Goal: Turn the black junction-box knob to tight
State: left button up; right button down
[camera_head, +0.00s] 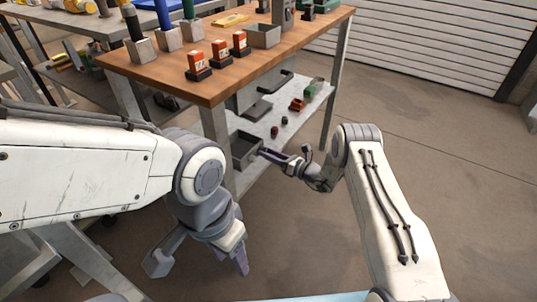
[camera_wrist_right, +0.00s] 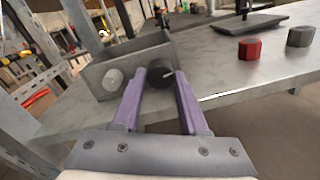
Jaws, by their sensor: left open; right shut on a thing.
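The grey junction box (camera_wrist_right: 135,60) sits at the end of the lower metal shelf; it also shows in the head view (camera_head: 243,146). On its near face are a light grey knob (camera_wrist_right: 112,80) at left and a black knob (camera_wrist_right: 158,78) at right. The black knob has a white mark pointing right and slightly up. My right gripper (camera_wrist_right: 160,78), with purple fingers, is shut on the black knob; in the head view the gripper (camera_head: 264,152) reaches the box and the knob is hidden. My left gripper (camera_head: 240,262) is open and empty, hanging low before the bench.
A red knob-like piece (camera_wrist_right: 249,48) and a dark grey one (camera_wrist_right: 300,37) stand on the shelf (camera_wrist_right: 235,85) right of the box. The wooden bench top (camera_head: 215,85) lies above, with orange-and-black items (camera_head: 199,67) near its edge. Floor right of the bench is clear.

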jog(key=shift+m, duration=0.3)
jog(key=shift+c, duration=2.2)
grip_release()
jog(key=p+v, duration=0.2)
jog(key=v, duration=0.8)
jog(key=shift+s+d, duration=0.15)
jog(key=shift+s, duration=0.05)
